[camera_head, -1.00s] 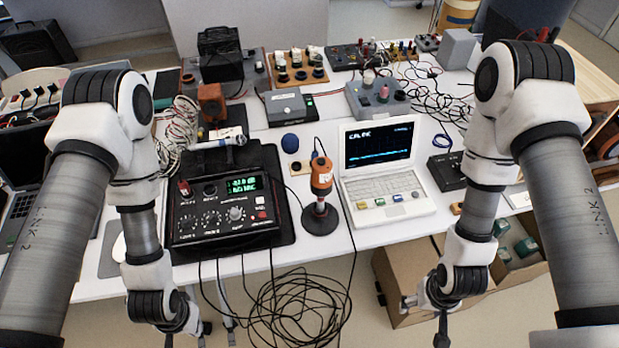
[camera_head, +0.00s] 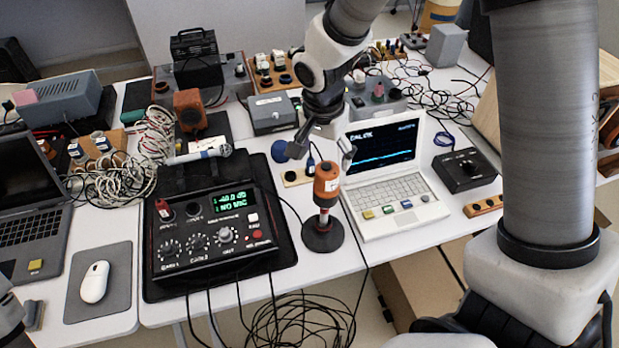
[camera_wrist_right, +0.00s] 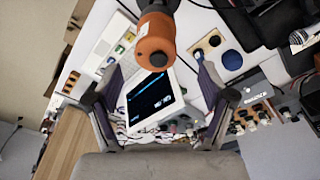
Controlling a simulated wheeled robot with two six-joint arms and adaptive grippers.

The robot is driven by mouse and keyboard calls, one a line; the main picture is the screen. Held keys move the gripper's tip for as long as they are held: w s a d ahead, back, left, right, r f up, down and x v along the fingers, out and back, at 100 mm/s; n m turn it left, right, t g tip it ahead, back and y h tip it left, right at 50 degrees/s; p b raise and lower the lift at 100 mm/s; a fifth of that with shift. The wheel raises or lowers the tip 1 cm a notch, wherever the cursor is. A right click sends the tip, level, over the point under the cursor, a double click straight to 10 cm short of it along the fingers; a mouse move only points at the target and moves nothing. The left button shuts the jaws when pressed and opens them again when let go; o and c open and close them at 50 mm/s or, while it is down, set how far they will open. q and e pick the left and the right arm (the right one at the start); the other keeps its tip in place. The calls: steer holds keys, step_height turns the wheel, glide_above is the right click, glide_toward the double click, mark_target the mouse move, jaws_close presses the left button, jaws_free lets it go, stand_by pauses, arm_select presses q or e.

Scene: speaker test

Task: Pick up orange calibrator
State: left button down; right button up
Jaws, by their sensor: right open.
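The orange calibrator (camera_head: 327,182) stands upright on a round black base (camera_head: 322,234), between the black mixer and the white laptop. Its rounded orange end also shows at the top of the right wrist view (camera_wrist_right: 155,38). My right gripper (camera_head: 316,155) is open and empty, just above and behind the calibrator in the head view. In the right wrist view its two fingers (camera_wrist_right: 160,75) are spread wide, with the calibrator beyond their tips and roughly between them.
The black mixer (camera_head: 213,238) lies left of the calibrator, with a microphone (camera_head: 200,156) behind it. The white laptop (camera_head: 394,185) is close on the right. A blue foam ball (camera_head: 281,151) sits behind the calibrator. Loose black cables (camera_head: 300,322) hang below the table's front edge.

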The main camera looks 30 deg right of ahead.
mark_target(327, 168)
steer(key=shift+s+d+f+p, duration=0.25)
steer(key=shift+s+f, duration=0.1)
steer(key=shift+f, duration=0.15)
steer(key=shift+s+d+f+p, duration=0.1)
steer(key=shift+s+f+p, duration=0.1)
steer(key=shift+s+f, duration=0.2)
steer(key=f, duration=0.1)
steer(key=w+f, duration=0.1)
steer(key=f, duration=0.1)
steer(key=shift+w+f, duration=0.15)
steer(key=shift+f, duration=0.05)
steer(key=shift+w+f, duration=0.2)
steer(key=shift+w, duration=0.1)
steer(key=shift+s+r, duration=0.1)
steer(key=shift+s, duration=0.1)
steer(key=shift+c, duration=1)
steer(key=shift+s+r, duration=0.1)
steer(key=shift+s, duration=0.1)
steer(key=c, duration=0.6)
steer(key=shift+s, duration=0.1)
steer(key=c, duration=0.5)
steer(key=shift+c, duration=0.9)
step_height(327, 168, up, 10)
steer(key=shift+b, duration=0.35)
steer(key=shift+w, duration=0.25)
